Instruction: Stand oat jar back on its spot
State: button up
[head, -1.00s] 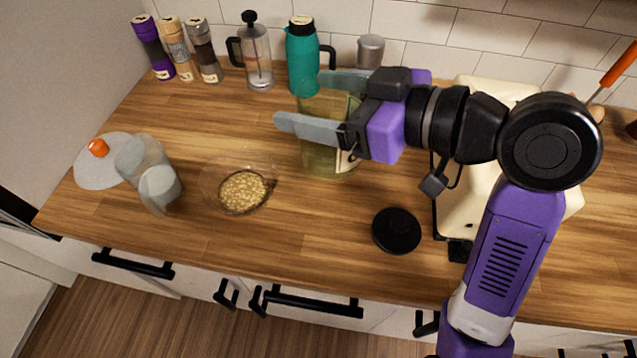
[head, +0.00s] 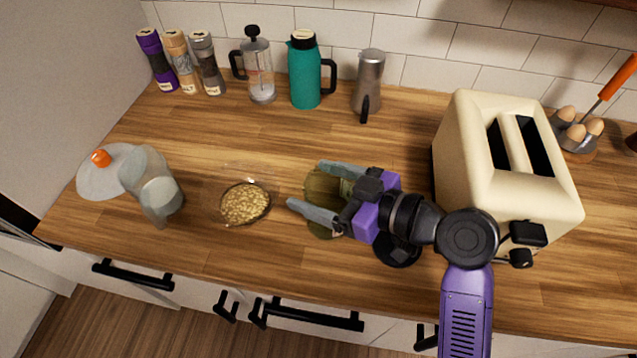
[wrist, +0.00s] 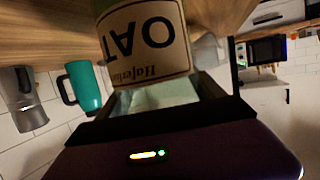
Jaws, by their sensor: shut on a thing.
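My gripper (head: 326,190) is shut on the oat jar (head: 321,186), with one finger on each side of it. The jar is greenish and see-through, with a cream label. In the wrist view the jar (wrist: 146,38) shows its "OAT" label upside down, as do the counter and wall, so it looks upright. I cannot tell whether its base touches the counter. A black round disc (head: 397,253), perhaps a lid, lies on the counter, partly hidden under my wrist.
A clear bowl of oats (head: 244,204) stands left of the jar. A glass container (head: 152,185) and domed lid (head: 103,176) are further left. The toaster (head: 462,150) is right. A teal flask (head: 305,78), French press (head: 259,75) and moka pot (head: 369,82) line the back.

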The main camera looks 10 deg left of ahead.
jog(key=shift+f, duration=0.15)
jog(key=shift+f, duration=0.1)
jog(key=o, duration=1.8)
jog(key=shift+r, duration=0.25)
jog(key=b+v, duration=0.1)
jog(key=v, duration=0.6)
jog(key=shift+d, duration=0.25)
jog(key=shift+s, duration=0.1)
